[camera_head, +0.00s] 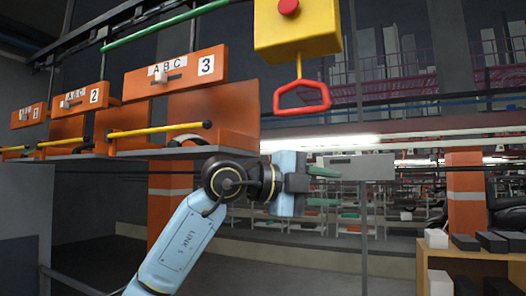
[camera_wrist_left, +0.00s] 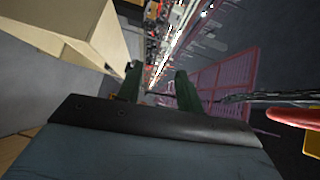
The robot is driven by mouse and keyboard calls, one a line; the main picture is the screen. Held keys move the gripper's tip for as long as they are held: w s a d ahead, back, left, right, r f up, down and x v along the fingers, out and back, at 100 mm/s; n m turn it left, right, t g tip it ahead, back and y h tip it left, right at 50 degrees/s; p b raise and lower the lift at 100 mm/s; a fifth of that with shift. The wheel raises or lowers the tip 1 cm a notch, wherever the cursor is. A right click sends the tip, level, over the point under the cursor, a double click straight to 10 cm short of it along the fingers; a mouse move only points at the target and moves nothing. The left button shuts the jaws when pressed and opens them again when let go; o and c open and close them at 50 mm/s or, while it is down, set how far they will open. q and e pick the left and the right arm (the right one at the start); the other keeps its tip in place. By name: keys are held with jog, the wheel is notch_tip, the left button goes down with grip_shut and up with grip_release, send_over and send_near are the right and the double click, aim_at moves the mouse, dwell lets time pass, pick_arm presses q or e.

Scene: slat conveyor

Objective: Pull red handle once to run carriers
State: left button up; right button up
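The red handle (camera_head: 301,97) is a loop hanging by a short yellow stem from a yellow box (camera_head: 298,32) with a red button on it, at the top centre of the head view. In the left wrist view a red piece (camera_wrist_left: 295,117) shows at the right edge beside a bit of yellow. My left gripper (camera_head: 325,185) is below the handle and apart from it, pointing right. In the left wrist view its two green fingers (camera_wrist_left: 158,82) stand apart with nothing between them. My right gripper is not in view.
Orange carriers (camera_head: 215,110) numbered 1, 2 and 3, with yellow bars, stand on a grey ledge at left. A green bar (camera_head: 165,25) runs above them. A wooden shelf (camera_head: 470,262) with white and black blocks is at lower right. Open air lies around the handle.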

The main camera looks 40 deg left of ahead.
aim_at(297, 111)
pick_arm(q)
jog(key=s+a+r+n+t+y+p, duration=0.1)
jog(key=s+a+r+n+t+y, duration=0.45)
jog(key=s+r, duration=0.6)
jog(key=shift+m+y, duration=0.45)
jog(key=shift+y, duration=0.4)
jog(key=w+r+p, duration=0.1)
jog(key=w, duration=0.1)
jog(key=w+r+p, duration=0.1)
jog(key=w, duration=0.1)
jog(key=w+r+p, duration=0.1)
jog(key=w+p, duration=0.1)
jog(key=shift+w+r, duration=0.1)
jog(key=shift+w, duration=0.1)
jog(key=w, duration=0.4)
jog(key=shift+w+d+r, duration=0.1)
jog(key=shift+d, duration=0.15)
jog(key=shift+a, duration=0.1)
